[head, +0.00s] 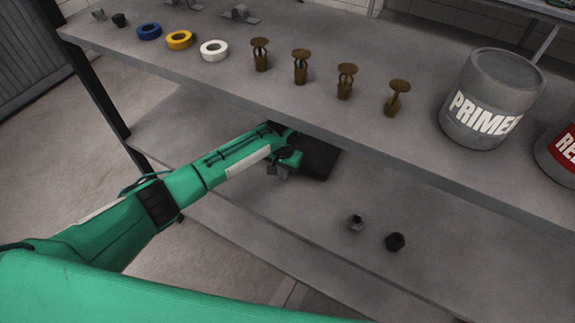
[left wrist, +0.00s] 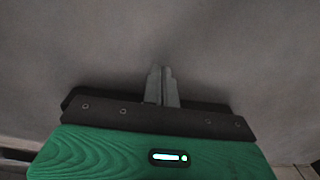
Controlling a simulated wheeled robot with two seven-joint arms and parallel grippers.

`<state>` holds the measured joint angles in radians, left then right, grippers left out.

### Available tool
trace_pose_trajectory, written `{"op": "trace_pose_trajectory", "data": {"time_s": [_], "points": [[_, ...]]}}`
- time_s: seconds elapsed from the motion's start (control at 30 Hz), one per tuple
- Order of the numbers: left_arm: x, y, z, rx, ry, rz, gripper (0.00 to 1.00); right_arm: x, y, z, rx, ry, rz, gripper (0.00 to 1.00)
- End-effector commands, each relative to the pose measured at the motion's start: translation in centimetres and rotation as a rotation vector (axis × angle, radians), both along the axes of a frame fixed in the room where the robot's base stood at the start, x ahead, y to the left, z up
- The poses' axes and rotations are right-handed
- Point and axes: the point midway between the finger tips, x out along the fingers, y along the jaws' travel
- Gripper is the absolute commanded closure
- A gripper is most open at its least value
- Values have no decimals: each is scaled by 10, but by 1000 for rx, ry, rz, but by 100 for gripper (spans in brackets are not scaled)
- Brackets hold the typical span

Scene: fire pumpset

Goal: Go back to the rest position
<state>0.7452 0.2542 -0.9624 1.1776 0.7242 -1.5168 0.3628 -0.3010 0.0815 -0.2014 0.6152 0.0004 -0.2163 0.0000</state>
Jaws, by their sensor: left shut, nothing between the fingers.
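My left arm comes in from the left in the head view. It reaches between the upper and lower shelves, over the lower shelf (head: 450,265). My left gripper (head: 279,172) is partly hidden at the end of the arm, below the upper shelf's front edge. In the left wrist view the left gripper (left wrist: 161,72) has its two fingers together with nothing between them, in front of a plain grey surface. My right gripper is not in view.
The upper shelf (head: 390,140) holds several brown sprinkler heads (head: 300,66), blue (head: 139,33), yellow (head: 169,41) and white (head: 203,50) tape rolls, a primer can (head: 490,100) and a red-labelled can (head: 560,155). Two small dark fittings (head: 355,223) (head: 396,242) lie on the lower shelf.

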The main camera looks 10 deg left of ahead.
Motion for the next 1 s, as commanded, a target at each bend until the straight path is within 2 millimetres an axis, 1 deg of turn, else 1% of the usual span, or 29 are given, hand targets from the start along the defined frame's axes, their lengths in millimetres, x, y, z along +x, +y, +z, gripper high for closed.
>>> {"op": "trace_pose_trajectory", "data": {"time_s": [0.03, 0.2, 0.3, 0.4, 0.5, 0.67, 0.83, 0.93, 1.0], "points": [[2, -1, 15, -3, -5, -1, 100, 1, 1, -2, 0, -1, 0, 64], [1, -1, 55, -3, -4, -1, 100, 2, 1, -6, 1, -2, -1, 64], [1, -1, 73, -3, -2, -1, 100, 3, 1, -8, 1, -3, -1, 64], [1, -1, 87, -2, -3, 0, 100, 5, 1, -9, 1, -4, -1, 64], [1, -1, 96, -2, -3, 0, 100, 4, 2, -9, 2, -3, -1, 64], [1, -1, 100, 0, 0, 1, 100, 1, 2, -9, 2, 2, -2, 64], [-2, -2, 98, -5, 1, -3, 100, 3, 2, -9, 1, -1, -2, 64], [-14, -9, 90, -25, -1, -21, 100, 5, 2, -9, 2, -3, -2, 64], [-28, -16, 80, -50, -6, -39, 100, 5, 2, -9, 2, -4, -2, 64]]}}
